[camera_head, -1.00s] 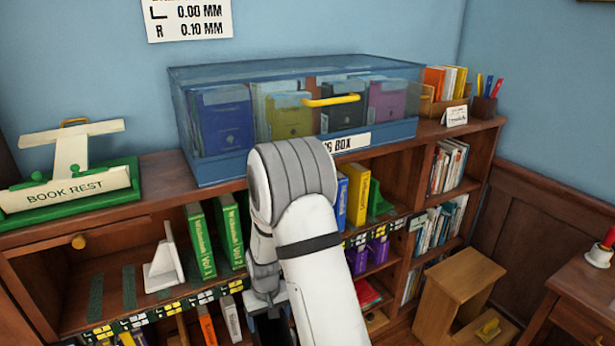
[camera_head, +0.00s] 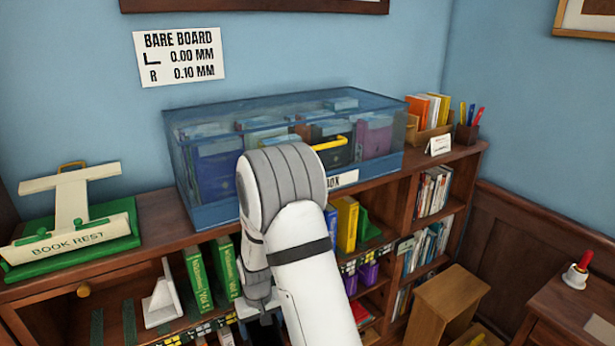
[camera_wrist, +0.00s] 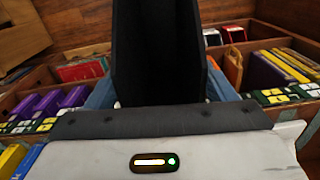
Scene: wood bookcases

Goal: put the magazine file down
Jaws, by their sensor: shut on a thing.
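My gripper (camera_wrist: 162,92) is shut on a black magazine file (camera_wrist: 157,45), which stands up between the bluish fingers in the wrist view. The file's lower part is hidden behind the gripper body. The wood bookcase (camera_head: 395,185) is in front of me. Whether the file touches a shelf cannot be told.
On the bookcase top stand a blue clear box (camera_head: 270,115) with several files inside and a green book rest (camera_head: 75,255). Green books (camera_head: 210,275) and a white bookend (camera_head: 162,305) stand on the shelf below. A wooden step stool (camera_head: 445,300) is at right.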

